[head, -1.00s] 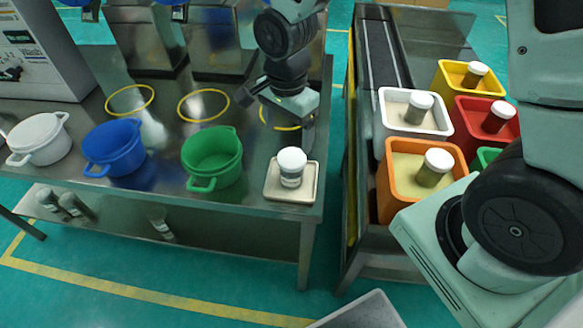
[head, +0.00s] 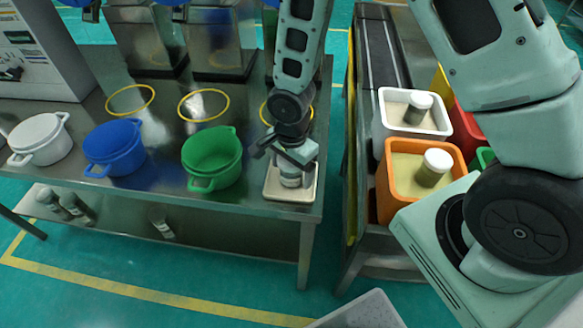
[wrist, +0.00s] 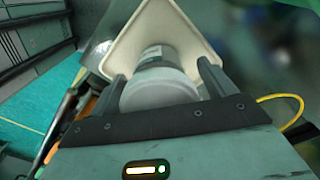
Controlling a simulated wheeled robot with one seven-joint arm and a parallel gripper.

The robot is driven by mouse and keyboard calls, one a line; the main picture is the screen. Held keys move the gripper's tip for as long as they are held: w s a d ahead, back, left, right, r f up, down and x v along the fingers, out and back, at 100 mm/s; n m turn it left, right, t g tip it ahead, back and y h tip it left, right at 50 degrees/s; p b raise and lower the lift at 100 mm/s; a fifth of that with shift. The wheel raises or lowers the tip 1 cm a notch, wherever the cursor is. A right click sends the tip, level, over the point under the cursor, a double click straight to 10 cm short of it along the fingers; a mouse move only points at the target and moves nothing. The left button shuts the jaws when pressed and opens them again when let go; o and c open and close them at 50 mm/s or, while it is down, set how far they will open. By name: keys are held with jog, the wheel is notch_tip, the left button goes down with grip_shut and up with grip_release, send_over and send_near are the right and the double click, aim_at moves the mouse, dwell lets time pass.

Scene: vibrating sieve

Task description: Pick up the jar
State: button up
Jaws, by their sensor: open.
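The jar (head: 291,178) has a white lid and stands on a square cream tray (head: 291,195) at the front right corner of the steel table. My gripper (head: 292,171) is over it and hides the lid in the head view. In the wrist view the jar (wrist: 158,82) lies between the two dark fingers (wrist: 162,82) of my open gripper, its lid nearest the camera. One finger is on each side, and I cannot tell whether either touches the jar. The tray (wrist: 120,47) shows behind it.
A green pot (head: 212,157), a blue pot (head: 115,147) and a white pot (head: 39,139) stand to the left on the table. Right of the table, white (head: 382,98) and orange (head: 388,190) bins each hold a lidded jar. A gap separates table and bins.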

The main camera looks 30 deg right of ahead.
jog(key=c, duration=1.1)
